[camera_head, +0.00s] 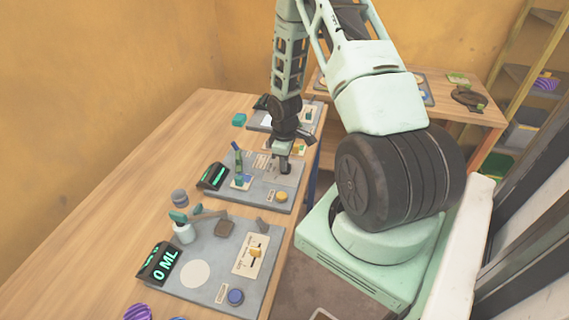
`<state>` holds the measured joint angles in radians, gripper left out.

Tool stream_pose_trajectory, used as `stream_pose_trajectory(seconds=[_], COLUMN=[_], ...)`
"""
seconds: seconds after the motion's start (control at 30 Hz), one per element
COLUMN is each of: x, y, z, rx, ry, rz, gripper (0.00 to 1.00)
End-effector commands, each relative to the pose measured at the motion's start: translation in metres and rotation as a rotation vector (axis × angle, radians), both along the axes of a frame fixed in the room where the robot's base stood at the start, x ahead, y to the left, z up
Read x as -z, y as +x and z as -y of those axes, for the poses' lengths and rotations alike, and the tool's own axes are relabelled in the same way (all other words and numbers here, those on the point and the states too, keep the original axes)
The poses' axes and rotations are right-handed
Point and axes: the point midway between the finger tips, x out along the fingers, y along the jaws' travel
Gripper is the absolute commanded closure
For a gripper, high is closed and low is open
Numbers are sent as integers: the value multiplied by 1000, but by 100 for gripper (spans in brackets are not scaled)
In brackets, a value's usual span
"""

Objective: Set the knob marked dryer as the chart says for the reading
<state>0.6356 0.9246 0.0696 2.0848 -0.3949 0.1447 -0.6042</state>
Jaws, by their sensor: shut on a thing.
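My gripper (284,166) points down onto the right part of the middle grey panel (212,199). It is shut on a small knob there, mostly hidden by the fingers. The knob's label and setting are too small to read. A small printed chart (260,161) lies just left of the gripper, its text unreadable from here. A black display (212,177) with green digits stands at the panel's left edge; its reading is not legible. A yellow round button (281,196) is in front of the gripper on the same panel.
A green bottle-like item (238,165) stands left of the gripper. The near panel (205,291) carries a "0 ML" display (159,263), a slider plate (250,254) and a blue button (236,297). A farther panel (262,122) lies behind. The left table (130,180) is mostly clear.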

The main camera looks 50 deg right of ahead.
Motion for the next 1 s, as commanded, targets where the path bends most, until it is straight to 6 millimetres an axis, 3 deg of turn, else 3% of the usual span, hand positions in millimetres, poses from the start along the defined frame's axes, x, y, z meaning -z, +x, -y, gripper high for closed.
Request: stream_pose_trajectory(seconds=[0.7,1.0], x=[0,0], y=[1,1], z=[3,3], rx=[668,870], ry=[-1,-1], rz=[2,4], gripper=[100,100])
